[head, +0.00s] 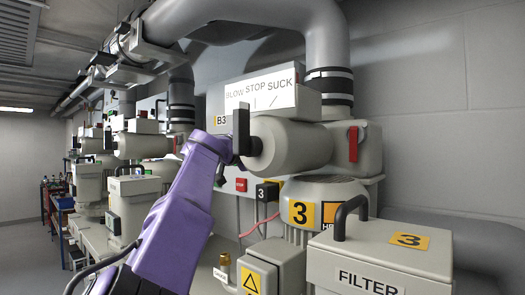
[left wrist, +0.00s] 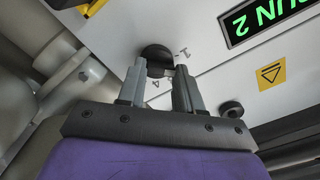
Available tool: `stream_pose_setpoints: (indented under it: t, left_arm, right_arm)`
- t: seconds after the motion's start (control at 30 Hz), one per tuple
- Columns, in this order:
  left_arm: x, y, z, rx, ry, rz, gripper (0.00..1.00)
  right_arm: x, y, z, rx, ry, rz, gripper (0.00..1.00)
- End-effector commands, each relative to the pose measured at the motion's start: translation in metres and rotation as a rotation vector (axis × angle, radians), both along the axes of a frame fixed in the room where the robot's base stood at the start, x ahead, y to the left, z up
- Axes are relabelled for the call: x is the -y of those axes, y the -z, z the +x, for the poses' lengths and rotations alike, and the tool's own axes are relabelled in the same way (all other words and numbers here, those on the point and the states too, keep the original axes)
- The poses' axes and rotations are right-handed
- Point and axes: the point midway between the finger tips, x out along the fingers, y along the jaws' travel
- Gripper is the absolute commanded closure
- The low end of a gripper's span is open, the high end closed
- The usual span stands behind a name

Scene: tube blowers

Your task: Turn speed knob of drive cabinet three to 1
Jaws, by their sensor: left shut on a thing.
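The black speed knob (left wrist: 155,53) is on the pale cabinet panel (left wrist: 207,70) in the left wrist view, with the digits 1 and 4 printed near it. My left gripper (left wrist: 160,69) is shut on the knob, one finger on each side of its lower part. A green display (left wrist: 262,22) on the panel shows a 2 beside letters cut off by the frame edge. In the head view my purple left arm reaches up behind the grey blower parts, and the knob and fingertips are hidden there. My right gripper is in neither view.

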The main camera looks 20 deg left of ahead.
Motion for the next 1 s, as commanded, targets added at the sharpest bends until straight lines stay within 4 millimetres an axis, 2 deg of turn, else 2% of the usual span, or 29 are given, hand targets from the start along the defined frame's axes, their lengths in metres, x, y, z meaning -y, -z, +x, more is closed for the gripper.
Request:
stream_pose_setpoints:
  t: [0.3,0.5,1.0]
  left_arm:
    - [-0.0016,-0.0001,0.0003,-0.086,-0.002,-0.239,0.96]
    - [-0.0023,-0.0003,0.0002,-0.121,-0.002,-0.34,0.96]
    - [-0.0029,-0.0014,-0.0002,-0.149,-0.003,-0.423,0.96]
  right_arm:
    - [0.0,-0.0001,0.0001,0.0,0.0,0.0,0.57]
    - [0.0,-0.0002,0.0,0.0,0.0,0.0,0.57]
    - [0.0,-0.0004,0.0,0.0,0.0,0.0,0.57]
